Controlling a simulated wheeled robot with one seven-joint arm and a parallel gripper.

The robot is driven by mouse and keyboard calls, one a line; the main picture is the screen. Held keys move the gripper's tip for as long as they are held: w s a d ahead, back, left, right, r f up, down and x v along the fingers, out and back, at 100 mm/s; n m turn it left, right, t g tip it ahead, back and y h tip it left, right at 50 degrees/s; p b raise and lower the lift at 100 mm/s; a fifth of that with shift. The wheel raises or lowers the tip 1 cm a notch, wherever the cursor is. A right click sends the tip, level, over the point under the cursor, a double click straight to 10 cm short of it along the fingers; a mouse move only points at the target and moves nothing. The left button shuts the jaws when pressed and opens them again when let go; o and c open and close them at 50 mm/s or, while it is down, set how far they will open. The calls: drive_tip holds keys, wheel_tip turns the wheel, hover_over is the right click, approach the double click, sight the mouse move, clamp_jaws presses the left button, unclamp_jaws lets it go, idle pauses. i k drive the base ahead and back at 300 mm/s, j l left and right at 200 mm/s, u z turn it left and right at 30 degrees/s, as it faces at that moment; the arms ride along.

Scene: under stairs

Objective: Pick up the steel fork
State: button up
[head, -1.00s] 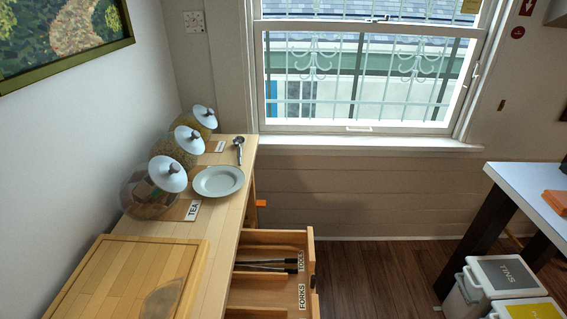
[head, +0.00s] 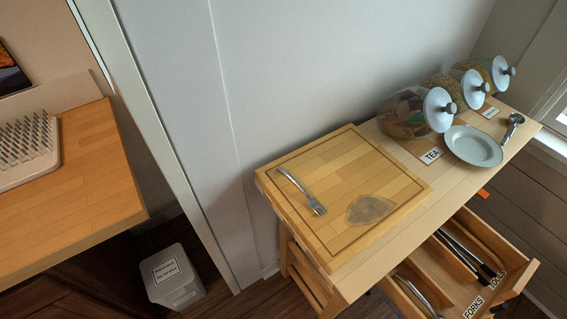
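A steel fork (head: 301,190) lies flat on the wooden cutting board (head: 345,163), on its left part. Its tines point toward the lower right and its handle toward the upper left. Another shiny metal utensil (head: 417,294) lies in the front compartment of the open drawer (head: 507,283), by the FORKS label (head: 474,308); its full shape is cut off or hidden. My gripper is not in view.
A dark stain (head: 370,209) marks the board. Right of it on the counter stand a TEA card (head: 431,156), lidded glass jars (head: 407,117), a plate (head: 473,146) and a scoop (head: 512,127). Dark-handled tools (head: 468,252) lie in the drawer. A bin (head: 172,277) stands lower left.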

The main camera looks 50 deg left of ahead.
sight(313, 203)
drive_tip(key=u, duration=1.1)
drive_tip(key=i+l, duration=0.15)
drive_tip(key=l, duration=0.2)
drive_tip(key=i+l+u, duration=0.15)
drive_tip(key=l, duration=0.25)
drive_tip(key=i+l, duration=0.15)
drive_tip(key=l, duration=0.25)
drive_tip(key=i+l+u, duration=0.15)
drive_tip(key=l, duration=0.2)
drive_tip(key=i+l, duration=0.1)
drive_tip(key=l, duration=0.3)
drive_tip(key=u, duration=1.7)
